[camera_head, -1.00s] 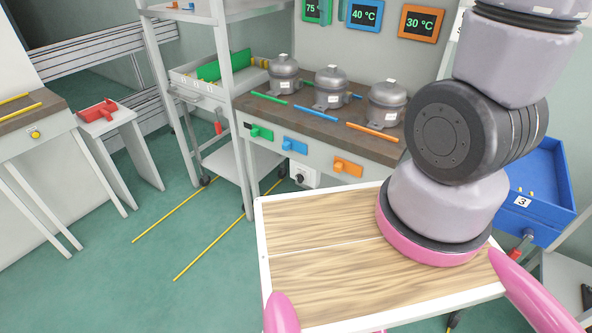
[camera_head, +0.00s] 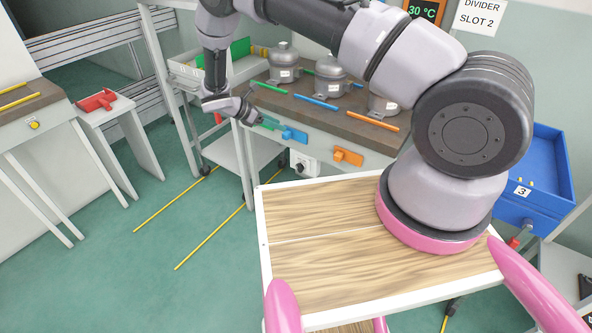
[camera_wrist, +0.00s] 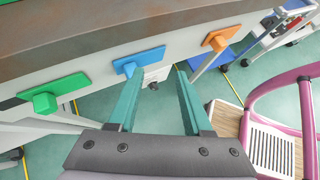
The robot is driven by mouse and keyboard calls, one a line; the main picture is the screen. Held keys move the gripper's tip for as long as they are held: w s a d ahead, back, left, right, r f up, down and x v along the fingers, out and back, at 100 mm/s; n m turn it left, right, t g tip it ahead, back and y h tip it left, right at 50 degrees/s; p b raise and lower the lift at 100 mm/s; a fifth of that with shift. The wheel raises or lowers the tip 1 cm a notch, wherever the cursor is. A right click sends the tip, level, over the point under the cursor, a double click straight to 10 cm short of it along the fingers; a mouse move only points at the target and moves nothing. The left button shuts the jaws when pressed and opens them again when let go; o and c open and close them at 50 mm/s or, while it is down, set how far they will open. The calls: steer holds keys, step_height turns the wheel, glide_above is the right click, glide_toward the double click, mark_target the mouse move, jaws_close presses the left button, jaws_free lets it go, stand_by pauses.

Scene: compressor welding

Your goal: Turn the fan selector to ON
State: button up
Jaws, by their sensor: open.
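A white box with a black rotary knob, which looks like the fan selector (camera_head: 300,167), is mounted low on the bench front. In the wrist view the white box (camera_wrist: 160,73) shows between my fingers, with its dark knob beyond and below the fingertips. I cannot read its marking or setting. My gripper (camera_head: 268,123) hangs in front of the bench, up and left of the knob, beside the green handle. In the wrist view my gripper (camera_wrist: 157,76) has its two teal fingers apart with nothing between them.
The bench front carries a green handle (camera_wrist: 50,95), a blue handle (camera_head: 293,134) and an orange handle (camera_head: 347,156). Several grey compressors stand on the bench top (camera_head: 345,117). A shelf rack stands left of it. A wood-topped surface (camera_head: 320,215) lies nearer, with open floor to its left.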

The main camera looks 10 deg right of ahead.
mark_target(298, 169)
steer(key=s+a+f+n+t+h, duration=0.1)
steer(key=s+f+n+t, duration=0.3)
steer(key=f, duration=0.6)
steer(key=s+f+n+t+h, duration=0.1)
steer(key=f+n, duration=0.4)
steer(key=f, duration=0.5)
steer(key=x, duration=1)
steer(key=shift+w+d+f, duration=0.15)
steer(key=shift+w+f, duration=0.05)
steer(key=shift+w, duration=0.15)
jaws_close()
